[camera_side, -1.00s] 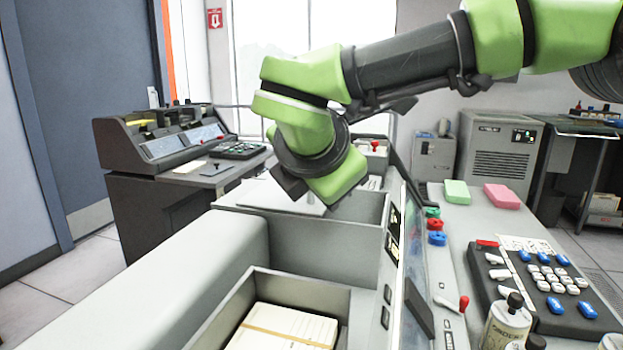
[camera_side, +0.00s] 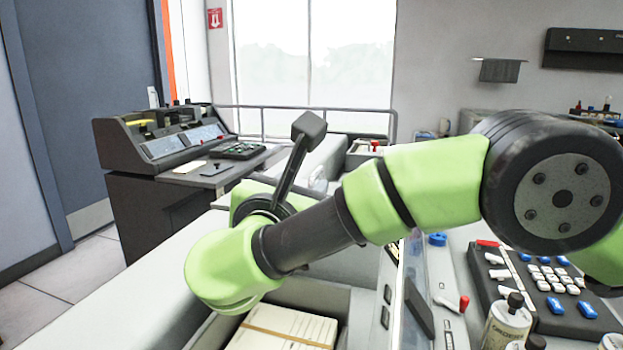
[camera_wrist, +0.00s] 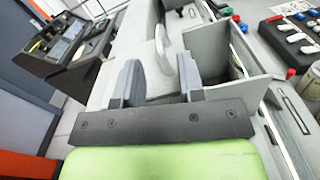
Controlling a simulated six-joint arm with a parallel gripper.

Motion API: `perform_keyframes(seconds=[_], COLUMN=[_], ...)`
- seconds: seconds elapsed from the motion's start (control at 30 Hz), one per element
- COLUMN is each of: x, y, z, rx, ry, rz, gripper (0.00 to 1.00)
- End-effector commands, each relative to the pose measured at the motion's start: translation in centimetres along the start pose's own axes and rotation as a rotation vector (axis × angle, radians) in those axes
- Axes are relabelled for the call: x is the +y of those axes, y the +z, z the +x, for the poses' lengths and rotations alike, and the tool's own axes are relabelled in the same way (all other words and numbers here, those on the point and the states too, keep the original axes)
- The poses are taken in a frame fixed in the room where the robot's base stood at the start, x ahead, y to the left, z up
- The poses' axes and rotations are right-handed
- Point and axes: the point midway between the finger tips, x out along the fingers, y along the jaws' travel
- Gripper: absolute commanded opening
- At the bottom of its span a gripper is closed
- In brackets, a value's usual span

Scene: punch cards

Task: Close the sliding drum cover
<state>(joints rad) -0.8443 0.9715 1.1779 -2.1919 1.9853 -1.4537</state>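A pale rounded piece, which looks like the drum cover (camera_wrist: 177,40), lies beyond my fingers in the wrist view. A thin curved edge or handle stands at its left. I cannot tell how far the cover is slid. My gripper (camera_wrist: 160,82) shows two grey fingers spread apart, with a pale machine surface visible between them. The fingers do not clearly touch anything. In the side view my green and black arm crosses over the machine and hides the fingers and most of the cover area.
A card bin holds a banded stack of cards (camera_side: 285,328) below my arm. A keyboard (camera_side: 545,285) and bottles (camera_side: 505,322) stand at right. An open-topped compartment (camera_wrist: 233,85) lies right of my fingers. A dark console (camera_side: 165,165) stands behind at left.

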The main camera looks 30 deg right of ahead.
Motion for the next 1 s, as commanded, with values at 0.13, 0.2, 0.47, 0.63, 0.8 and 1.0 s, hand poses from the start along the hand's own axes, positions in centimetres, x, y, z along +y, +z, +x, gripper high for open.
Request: perform_keyframes(seconds=[0.13,0.2,0.47,0.63,0.8,1.0], x=[-0.1,-0.1,-0.1,0.0,0.0,-0.2], y=[0.2,0.2,0.2,0.2,0.2,0.3], z=[2.6,3.3,4.1,4.0,4.0,4.0], rx=[0.001,0.001,0.002,0.002,0.002,0.002], ry=[-0.006,-0.005,-0.003,-0.002,-0.002,-0.003], rz=[0.004,0.005,0.004,0.004,0.005,0.006], gripper=[0.36,0.36,0.36,0.29,0.00,0.00])
